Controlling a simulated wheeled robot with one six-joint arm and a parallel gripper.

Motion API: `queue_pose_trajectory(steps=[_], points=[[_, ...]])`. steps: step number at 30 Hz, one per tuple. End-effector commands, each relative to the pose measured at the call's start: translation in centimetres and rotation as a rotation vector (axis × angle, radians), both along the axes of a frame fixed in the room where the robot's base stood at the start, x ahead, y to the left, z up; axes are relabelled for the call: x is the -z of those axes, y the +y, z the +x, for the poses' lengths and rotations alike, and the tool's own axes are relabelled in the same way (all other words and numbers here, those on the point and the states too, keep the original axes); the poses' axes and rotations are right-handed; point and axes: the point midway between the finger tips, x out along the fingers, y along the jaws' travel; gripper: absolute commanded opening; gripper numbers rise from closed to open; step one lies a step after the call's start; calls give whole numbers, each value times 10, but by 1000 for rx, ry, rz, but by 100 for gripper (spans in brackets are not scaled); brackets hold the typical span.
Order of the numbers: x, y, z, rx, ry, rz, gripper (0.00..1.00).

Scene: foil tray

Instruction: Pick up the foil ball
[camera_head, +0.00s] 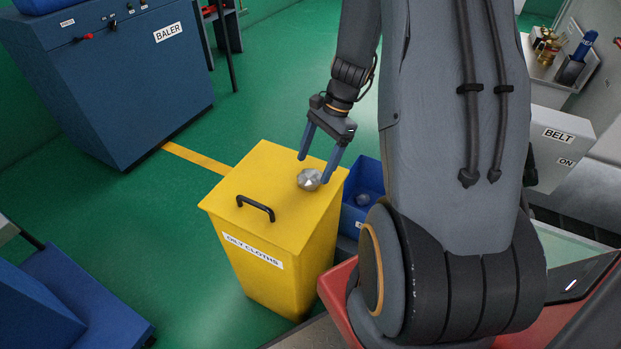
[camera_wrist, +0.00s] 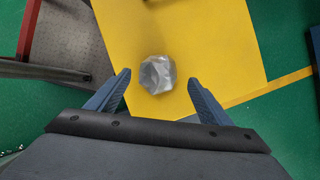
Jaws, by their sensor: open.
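The foil ball (camera_head: 309,179) is a crumpled silver lump resting on the yellow lid of the oily cloths bin (camera_head: 270,215), near the lid's right side. In the wrist view the foil ball (camera_wrist: 157,74) lies on the yellow surface, a little beyond the fingertips and roughly centred between them. My gripper (camera_head: 315,168) is open, its two blue fingers pointing down above the ball. In the wrist view my gripper (camera_wrist: 160,78) has its fingers spread wide with nothing between the pads. I cannot tell the exact height of the fingertips over the lid.
A black handle (camera_head: 256,207) stands up from the lid, left of the ball. A blue bin (camera_head: 362,195) with a small greyish item in it stands right behind the yellow bin. A blue baler (camera_head: 110,75) stands at the back left.

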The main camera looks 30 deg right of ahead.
Motion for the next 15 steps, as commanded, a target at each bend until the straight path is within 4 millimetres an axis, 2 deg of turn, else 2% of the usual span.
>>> queue_pose_trajectory(steps=[6,15], points=[[28,10,-4,-3,1,1,74],[33,12,-3,-3,-1,-1,74]])
